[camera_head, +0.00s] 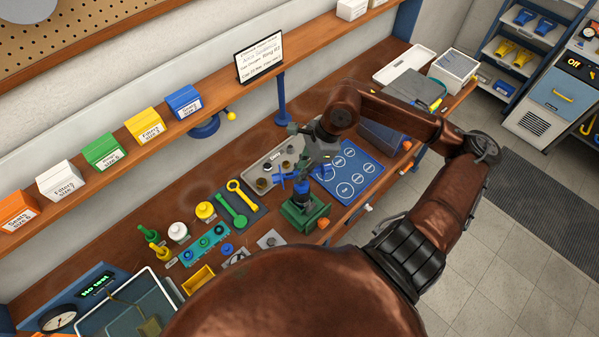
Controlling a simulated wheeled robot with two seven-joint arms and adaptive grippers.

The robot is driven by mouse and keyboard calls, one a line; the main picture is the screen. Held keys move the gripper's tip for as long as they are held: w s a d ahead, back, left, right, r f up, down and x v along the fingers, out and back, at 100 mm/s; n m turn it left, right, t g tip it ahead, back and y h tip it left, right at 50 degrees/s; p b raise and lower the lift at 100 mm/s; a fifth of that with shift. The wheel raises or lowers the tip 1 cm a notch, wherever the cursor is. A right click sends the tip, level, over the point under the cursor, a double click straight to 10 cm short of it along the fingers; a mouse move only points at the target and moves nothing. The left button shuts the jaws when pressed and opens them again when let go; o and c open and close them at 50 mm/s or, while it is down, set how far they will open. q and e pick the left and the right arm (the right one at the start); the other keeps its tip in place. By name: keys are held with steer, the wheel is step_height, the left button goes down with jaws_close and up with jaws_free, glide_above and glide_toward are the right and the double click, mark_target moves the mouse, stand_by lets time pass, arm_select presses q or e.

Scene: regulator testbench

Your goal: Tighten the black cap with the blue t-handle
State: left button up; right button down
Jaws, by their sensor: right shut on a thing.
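My right gripper (305,163) reaches in from the right and points down over the green vise (298,214). It is shut on the blue t-handle (302,186), whose blue arms show below and beside the fingers. The t-handle stands upright, or nearly so, above the vise. My left gripper is not in view.
Left of the vise lie a green wrench (232,211) and a yellow wrench (243,194). A grey parts tray (258,168) is behind. A blue mat with circles (369,178) lies right. A shelf with coloured boxes (145,124) overhangs the bench's back.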

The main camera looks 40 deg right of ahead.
steer(key=shift+f+b, duration=0.35)
steer(key=shift+b, duration=0.6)
stand_by(1.1)
stand_by(0.6)
steer(key=shift+m+b, duration=0.5)
steer(key=shift+m, duration=0.2)
steer(key=shift+h, duration=0.3)
steer(key=shift+m+t+b, duration=0.4)
steer(key=shift+m+b, duration=0.05)
steer(key=shift+m, duration=0.35)
steer(key=shift+w, duration=0.1)
steer(key=shift+m+t+h+b, duration=0.3)
steer(key=shift+m+b, duration=0.2)
steer(key=shift+m, duration=0.3)
steer(key=shift+m, duration=0.3)
